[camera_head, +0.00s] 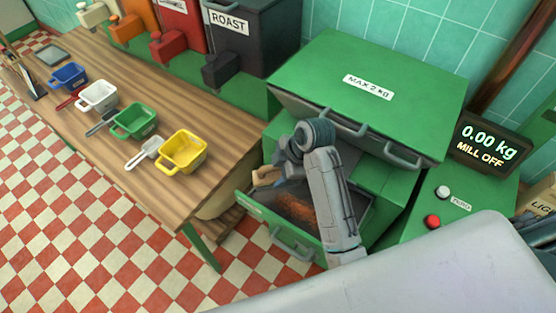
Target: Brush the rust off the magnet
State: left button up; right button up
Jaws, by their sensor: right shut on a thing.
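My right arm reaches over a pulled-out drawer (292,243) low in the green machine. My right gripper (276,178), partly hidden by my own arm, is shut on a tan, wooden-looking thing (264,177), probably the brush. It is at the drawer's back left; I cannot tell whether it touches the drawer's contents. An orange-brown rusty patch (298,208) lies on a dark surface inside the drawer, probably the magnet, partly covered by my arm. My left gripper is not in view.
The machine's green lid (360,75), marked MAX 2 kg, overhangs the drawer. A display (488,145) reads 0.00 kg, MILL OFF. A red button (432,222) and a white one (442,192) are at right. A yellow cup (183,152) and other scoops stand on the wooden table (190,200).

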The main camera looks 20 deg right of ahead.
jog(key=shift+s+f, duration=0.25)
jog(key=shift+f, duration=0.25)
notch_tip(320, 180, down, 3)
jog(key=shift+a+f, duration=0.1)
jog(key=shift+f, duration=0.7)
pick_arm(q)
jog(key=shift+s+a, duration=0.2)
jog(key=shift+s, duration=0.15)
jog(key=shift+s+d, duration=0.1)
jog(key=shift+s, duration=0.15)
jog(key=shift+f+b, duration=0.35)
pick_arm(e)
jog(key=shift+f, duration=0.95)
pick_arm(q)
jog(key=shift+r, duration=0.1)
pick_arm(e)
jog(key=shift+s, duration=0.15)
